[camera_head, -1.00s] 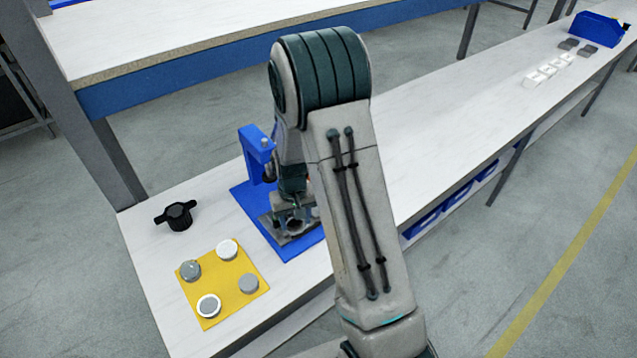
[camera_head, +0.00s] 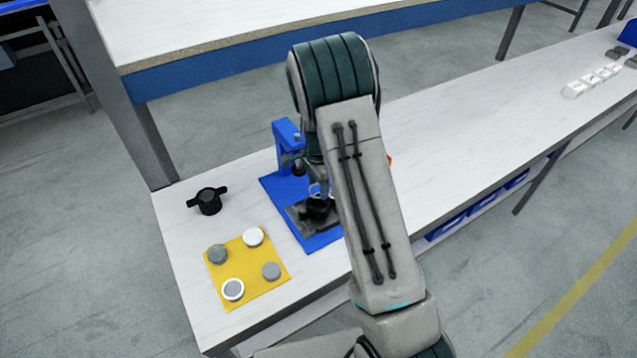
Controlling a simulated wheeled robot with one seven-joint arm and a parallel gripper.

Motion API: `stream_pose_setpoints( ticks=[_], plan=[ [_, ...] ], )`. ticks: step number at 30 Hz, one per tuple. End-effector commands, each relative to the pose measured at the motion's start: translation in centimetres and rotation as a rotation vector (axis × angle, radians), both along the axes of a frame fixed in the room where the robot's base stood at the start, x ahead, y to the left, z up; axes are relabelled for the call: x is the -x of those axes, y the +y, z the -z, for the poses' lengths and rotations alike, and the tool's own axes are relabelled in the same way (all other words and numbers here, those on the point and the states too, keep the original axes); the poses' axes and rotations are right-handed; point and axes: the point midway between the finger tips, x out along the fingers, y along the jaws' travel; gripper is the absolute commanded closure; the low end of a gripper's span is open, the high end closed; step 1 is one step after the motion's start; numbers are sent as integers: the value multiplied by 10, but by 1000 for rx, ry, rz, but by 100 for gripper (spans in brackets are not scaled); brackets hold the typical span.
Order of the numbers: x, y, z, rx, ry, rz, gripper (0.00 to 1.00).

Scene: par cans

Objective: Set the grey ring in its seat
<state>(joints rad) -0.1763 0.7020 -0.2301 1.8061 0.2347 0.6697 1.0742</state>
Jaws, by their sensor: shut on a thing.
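My gripper (camera_head: 319,190) is at the blue press (camera_head: 289,135), low over its grey block (camera_head: 300,218), and is mostly hidden behind my arm. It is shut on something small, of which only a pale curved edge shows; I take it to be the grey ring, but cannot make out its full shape. A dark round opening or cup (camera_head: 320,208) shows at the block, just under the gripper. I cannot tell whether the held piece touches it.
A yellow mat (camera_head: 245,267) at the front left carries several grey and white round pieces. A black two-handled part (camera_head: 208,200) lies behind it. White blocks (camera_head: 590,80) stand far right on the bench (camera_head: 450,150). The bench's middle is clear.

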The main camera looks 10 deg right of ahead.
Motion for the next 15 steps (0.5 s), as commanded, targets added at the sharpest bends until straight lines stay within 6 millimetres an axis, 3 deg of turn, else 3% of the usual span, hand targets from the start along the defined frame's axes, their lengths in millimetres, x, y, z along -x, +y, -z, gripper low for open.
stream_pose_setpoints(
  ticks=[15],
  plan=[
    [0, 0, 44, 0, 1, -5, 62]
  ],
)
